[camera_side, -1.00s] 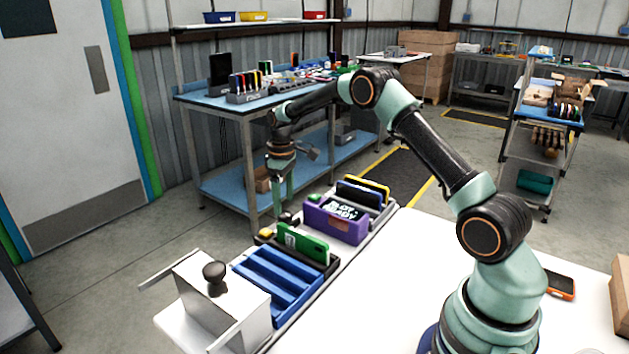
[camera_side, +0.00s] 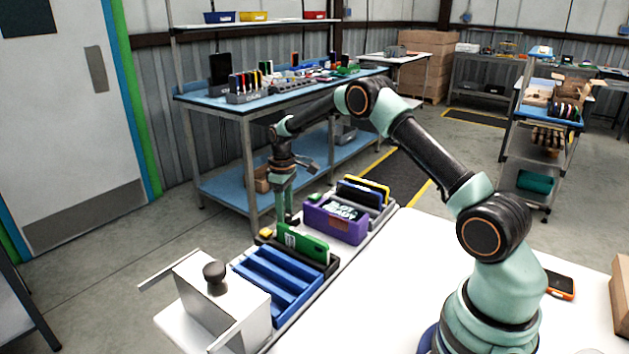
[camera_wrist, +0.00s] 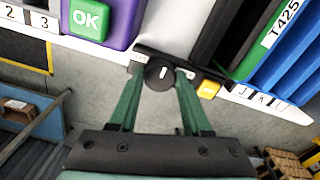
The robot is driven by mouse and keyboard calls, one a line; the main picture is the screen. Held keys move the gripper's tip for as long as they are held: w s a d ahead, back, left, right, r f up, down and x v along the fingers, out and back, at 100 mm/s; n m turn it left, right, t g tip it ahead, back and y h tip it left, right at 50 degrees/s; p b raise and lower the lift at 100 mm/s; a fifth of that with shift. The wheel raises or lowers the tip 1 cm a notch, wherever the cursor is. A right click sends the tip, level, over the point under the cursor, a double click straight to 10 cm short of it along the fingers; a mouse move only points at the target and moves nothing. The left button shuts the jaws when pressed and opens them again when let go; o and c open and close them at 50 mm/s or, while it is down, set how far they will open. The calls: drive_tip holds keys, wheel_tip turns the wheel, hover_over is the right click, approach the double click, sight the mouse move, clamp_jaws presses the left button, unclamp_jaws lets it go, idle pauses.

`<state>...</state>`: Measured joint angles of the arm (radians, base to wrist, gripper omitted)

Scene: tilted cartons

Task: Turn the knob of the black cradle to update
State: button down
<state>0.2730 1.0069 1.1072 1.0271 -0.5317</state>
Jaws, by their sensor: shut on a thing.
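The black cradle (camera_side: 331,267) holds an upright green device (camera_side: 303,243) in the side view, between the blue rack and the purple unit. In the wrist view, its round black knob (camera_wrist: 157,80) with a short white mark faces me on a dark front strip. My gripper (camera_wrist: 160,70) is shut on this knob, with one green finger on each side. In the side view, my gripper (camera_side: 288,216) points down at the far side of the cradle. There the knob is small and hard to make out. A yellow button (camera_wrist: 208,89) sits right of the knob in the wrist view.
A purple unit with a lit screen (camera_side: 336,220) and a green OK button (camera_wrist: 89,18) stands close beside the cradle. An empty blue rack (camera_side: 277,283) and a grey box with a black handle (camera_side: 222,310) stand nearer. The white table (camera_side: 400,290) is mostly clear.

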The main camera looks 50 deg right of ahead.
drive_tip(key=m, duration=0.4)
drive_tip(key=shift+m, duration=2.3)
drive_tip(key=shift+c, duration=1.8)
unclamp_jaws()
wheel_tip(320, 180, up, 12)
